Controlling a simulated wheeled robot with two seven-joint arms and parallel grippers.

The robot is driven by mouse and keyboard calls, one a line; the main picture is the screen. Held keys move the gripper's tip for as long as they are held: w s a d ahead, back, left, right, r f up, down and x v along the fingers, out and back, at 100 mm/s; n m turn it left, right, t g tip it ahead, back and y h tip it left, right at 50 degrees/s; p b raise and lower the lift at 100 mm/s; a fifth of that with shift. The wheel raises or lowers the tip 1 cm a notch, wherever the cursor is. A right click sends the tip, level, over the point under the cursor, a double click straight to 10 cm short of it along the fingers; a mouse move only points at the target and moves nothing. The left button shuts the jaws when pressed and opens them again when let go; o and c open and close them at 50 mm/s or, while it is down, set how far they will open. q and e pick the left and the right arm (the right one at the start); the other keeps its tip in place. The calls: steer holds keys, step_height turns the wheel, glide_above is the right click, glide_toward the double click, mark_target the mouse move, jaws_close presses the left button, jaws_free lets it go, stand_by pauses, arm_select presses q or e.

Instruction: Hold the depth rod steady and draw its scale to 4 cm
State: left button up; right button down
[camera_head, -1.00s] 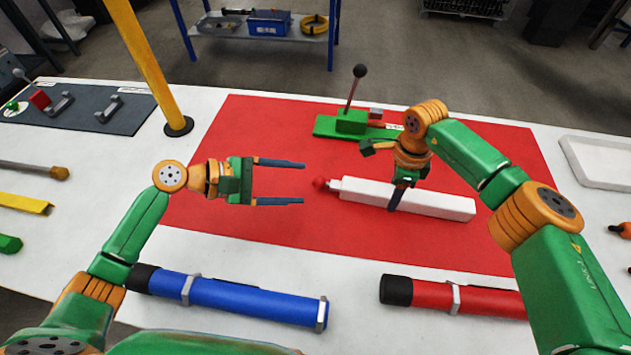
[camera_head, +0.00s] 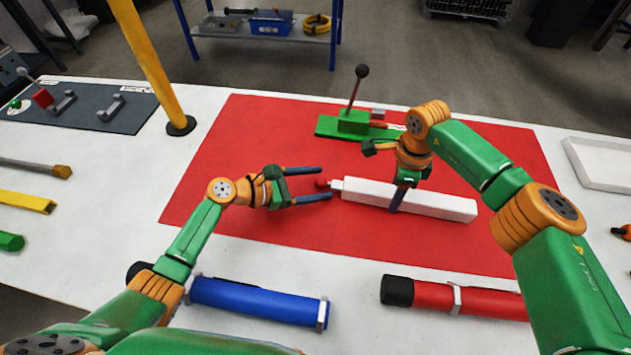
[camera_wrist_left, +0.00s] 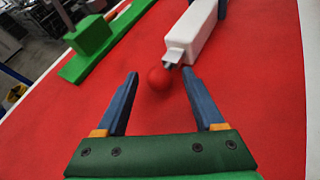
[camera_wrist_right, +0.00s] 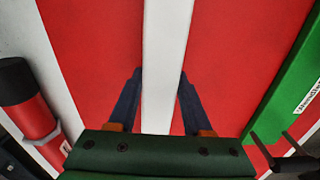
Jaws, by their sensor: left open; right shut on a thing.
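The depth rod (camera_head: 440,205) is a long white square bar lying on the red mat, with a short stub and a red ball knob (camera_head: 321,183) at its left end. My right gripper (camera_head: 397,205) is shut on the white bar near its middle; the right wrist view shows the bar (camera_wrist_right: 165,60) between the fingers. My left gripper (camera_head: 326,183) is open, its fingertips reaching either side of the red knob. In the left wrist view the knob (camera_wrist_left: 159,79) sits between the fingertips without visible contact. No scale marks can be made out.
A green lever fixture (camera_head: 352,122) stands behind the rod on the red mat (camera_head: 250,125). A blue tube (camera_head: 255,298) and a red tube (camera_head: 480,300) lie along the front. A yellow post (camera_head: 150,60) rises at back left. A white tray (camera_head: 600,165) is far right.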

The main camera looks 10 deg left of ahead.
arm_select(q)
jaws_close()
stand_by(1.4)
